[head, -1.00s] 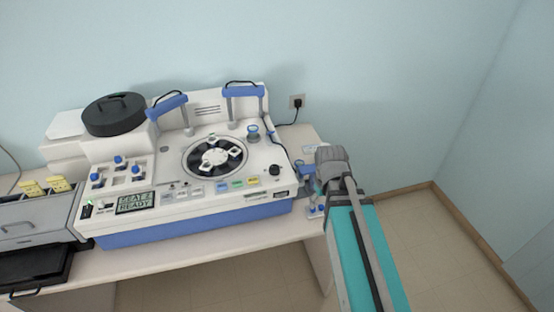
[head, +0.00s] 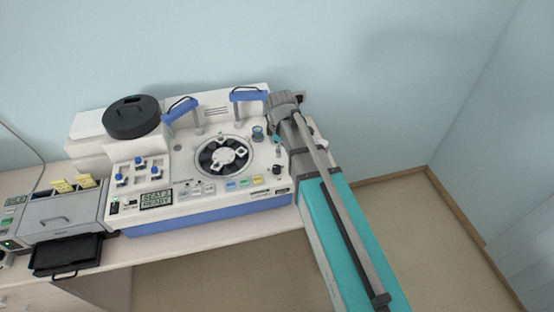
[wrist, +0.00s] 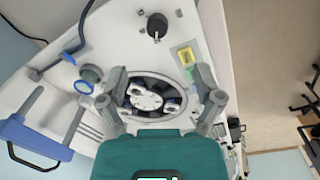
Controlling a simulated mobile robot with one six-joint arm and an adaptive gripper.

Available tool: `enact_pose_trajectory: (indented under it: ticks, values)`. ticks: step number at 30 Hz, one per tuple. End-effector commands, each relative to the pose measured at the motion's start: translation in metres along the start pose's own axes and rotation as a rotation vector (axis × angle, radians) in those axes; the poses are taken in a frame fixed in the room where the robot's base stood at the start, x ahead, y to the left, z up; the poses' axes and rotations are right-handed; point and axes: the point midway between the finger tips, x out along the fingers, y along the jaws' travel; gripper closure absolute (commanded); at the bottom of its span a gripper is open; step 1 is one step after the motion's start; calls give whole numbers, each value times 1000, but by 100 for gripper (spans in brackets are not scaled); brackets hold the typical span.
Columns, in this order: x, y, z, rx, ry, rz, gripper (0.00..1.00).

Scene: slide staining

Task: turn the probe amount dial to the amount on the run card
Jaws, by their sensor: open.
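A black round knob (head: 277,169), which looks like the dial, sits on the machine's white top near its front right corner. In the wrist view the knob (wrist: 157,25) stands beyond my fingers, at the top middle, with a small pale mark beside it. My gripper (wrist: 162,85) is open and empty above the machine, with the round rotor between and beyond its fingers. In the head view my gripper (head: 277,141) is small and partly hidden by my arm, behind the knob. I cannot make out a run card or a readable dial setting.
The staining machine (head: 210,212) has two blue-handled arms (head: 249,95), a blue-ringed cup (head: 257,133) and a rotor (head: 222,156). Its display (head: 156,199) seems to read "SEAT 2 READY". A grey box with a black tray (head: 66,255) stands left. Floor is free at right.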

Motion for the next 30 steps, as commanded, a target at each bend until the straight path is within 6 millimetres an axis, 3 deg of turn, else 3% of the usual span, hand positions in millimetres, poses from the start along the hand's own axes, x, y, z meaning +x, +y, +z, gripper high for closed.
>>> enact_pose_trajectory:
  ticks: [3, 17, 30]
  values:
    - [-12, 4, -10, -60, 0, 2, 16]
    - [-11, 4, -13, -87, 1, 3, 16]
    - [6, 4, -13, -86, 1, 3, 16]
